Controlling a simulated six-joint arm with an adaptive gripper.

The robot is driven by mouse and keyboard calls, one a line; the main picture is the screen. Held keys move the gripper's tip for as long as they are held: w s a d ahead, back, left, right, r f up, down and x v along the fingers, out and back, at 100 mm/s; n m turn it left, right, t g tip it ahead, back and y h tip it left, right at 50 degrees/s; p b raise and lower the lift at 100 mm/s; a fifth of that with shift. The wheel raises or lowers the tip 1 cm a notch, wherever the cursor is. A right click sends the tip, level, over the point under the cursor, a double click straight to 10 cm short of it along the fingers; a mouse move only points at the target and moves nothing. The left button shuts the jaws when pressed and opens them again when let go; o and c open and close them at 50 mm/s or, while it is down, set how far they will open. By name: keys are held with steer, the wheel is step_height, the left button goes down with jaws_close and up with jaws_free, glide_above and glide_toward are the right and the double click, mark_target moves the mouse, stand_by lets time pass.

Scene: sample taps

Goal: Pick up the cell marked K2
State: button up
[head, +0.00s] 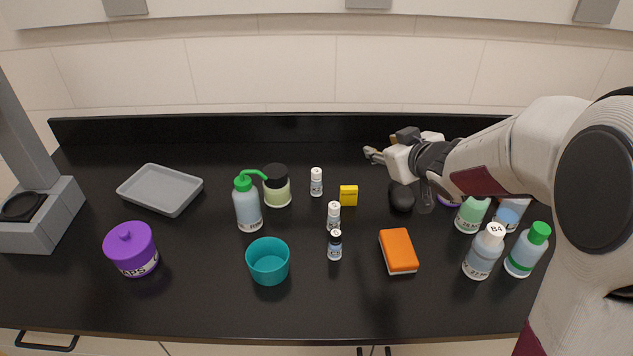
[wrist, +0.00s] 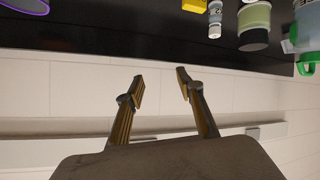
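One white-capped vial also shows in the wrist view (wrist: 215,20), at the top edge. My gripper (head: 372,155) is raised at the back of the bench, right of the vials and apart from them. In the wrist view its two fingers (wrist: 160,77) are spread, with nothing between them.
Near the vials are a yellow box (head: 349,195), a dark-capped jar (head: 276,188), a green-topped squeeze bottle (head: 248,207), a teal cup (head: 268,262) and an orange sponge (head: 398,250). Several bottles, including a B4-marked one (head: 484,252), crowd the right. A raised ledge (head: 200,130) runs behind.

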mark_target(320, 175)
steer(key=a+f+y, duration=0.1)
steer(key=w+a+f+n+y, duration=0.1)
steer(key=a+f, duration=0.1)
steer(key=w+a+f+y, duration=0.1)
steer(key=f, duration=0.1)
steer(key=shift+w+a+n+g, duration=0.25)
steer(key=shift+a+n+g, duration=0.15)
steer(key=a+f+n+g+y, duration=0.1)
steer(key=a+f+y, duration=0.2)
steer(key=a+f, duration=0.1)
steer(key=shift+s+a+f+n+g+y, duration=0.3)
steer(key=shift+s+a+f+g+y, duration=0.1)
steer(key=shift+f, duration=0.15)
steer(key=shift+w+a, duration=0.1)
steer(key=shift+x, duration=1.2)
steer(key=shift+w, duration=0.1)
steer(key=shift+x, duration=2.55)
steer(key=shift+f, duration=0.2)
